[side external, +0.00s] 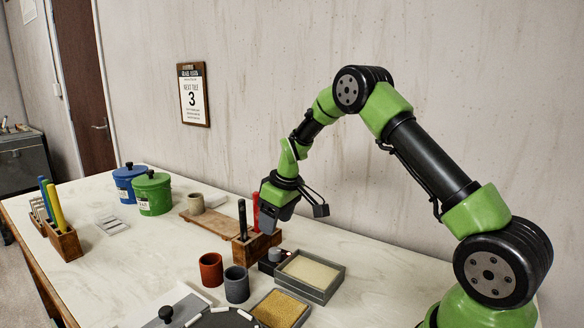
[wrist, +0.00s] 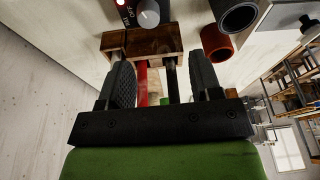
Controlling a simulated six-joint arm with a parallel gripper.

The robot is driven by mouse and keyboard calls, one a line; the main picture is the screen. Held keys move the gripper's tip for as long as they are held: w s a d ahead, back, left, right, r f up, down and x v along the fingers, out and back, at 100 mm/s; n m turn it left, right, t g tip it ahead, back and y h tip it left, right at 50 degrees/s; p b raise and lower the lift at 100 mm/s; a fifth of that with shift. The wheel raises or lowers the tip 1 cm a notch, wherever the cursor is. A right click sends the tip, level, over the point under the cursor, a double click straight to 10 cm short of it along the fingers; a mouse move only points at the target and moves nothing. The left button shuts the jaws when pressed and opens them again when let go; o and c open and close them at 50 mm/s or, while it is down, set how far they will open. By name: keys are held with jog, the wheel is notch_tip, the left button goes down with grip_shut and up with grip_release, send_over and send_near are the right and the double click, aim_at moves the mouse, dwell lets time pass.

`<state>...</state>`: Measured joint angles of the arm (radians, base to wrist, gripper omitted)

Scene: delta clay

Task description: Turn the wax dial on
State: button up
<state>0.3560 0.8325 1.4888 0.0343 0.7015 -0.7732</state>
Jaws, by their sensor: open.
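The wax dial (wrist: 148,14) is a grey round knob on a small black box with white lettering, at the top edge of the wrist view. Its pointer direction is too unclear to read. In the side view the dial (side external: 275,254) is small, on its box beside the wooden tool block and a grey tray. My gripper (side external: 294,208) is open and empty, above and behind the tool block, apart from the dial. In the wrist view the two dark fingers of my gripper (wrist: 162,78) stand wide apart, with the dial beyond their tips.
A wooden block (side external: 258,251) holds upright red and black tools close under my gripper. A grey tray with cream filling (side external: 337,283), a tray of golden grains (side external: 280,308), a rust cup (side external: 211,269) and a grey cup (side external: 237,284) surround the dial. The wall is behind.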

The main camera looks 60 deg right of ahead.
aim_at(275, 250)
jog(key=f, duration=0.3)
jog(key=f+m+t, duration=0.1)
jog(key=f, duration=0.2)
jog(key=w+d+f+m+h, duration=0.1)
jog(key=f, duration=0.2)
jog(key=shift+w+f+t, duration=0.1)
jog(key=shift+t, duration=0.2)
jog(key=n+y, duration=0.1)
jog(key=n, duration=0.2)
jog(key=n+y, duration=0.1)
jog(key=n, duration=0.1)
jog(key=shift+d+n, duration=0.2)
jog(key=shift+n, duration=0.2)
jog(key=w+v, duration=0.1)
jog(key=v, duration=1)
jog(key=s+a+r+m, duration=0.2)
jog(key=s+a+r, duration=0.2)
jog(key=a+r, duration=0.2)
jog(key=s+a+r+m+t, duration=0.1)
jog(key=s+a+r, duration=0.3)
jog(key=r, duration=0.5)
jog(key=shift+s+a+r+m, duration=0.3)
jog(key=shift+a+m, duration=0.4)
jog(key=shift+a, duration=0.4)
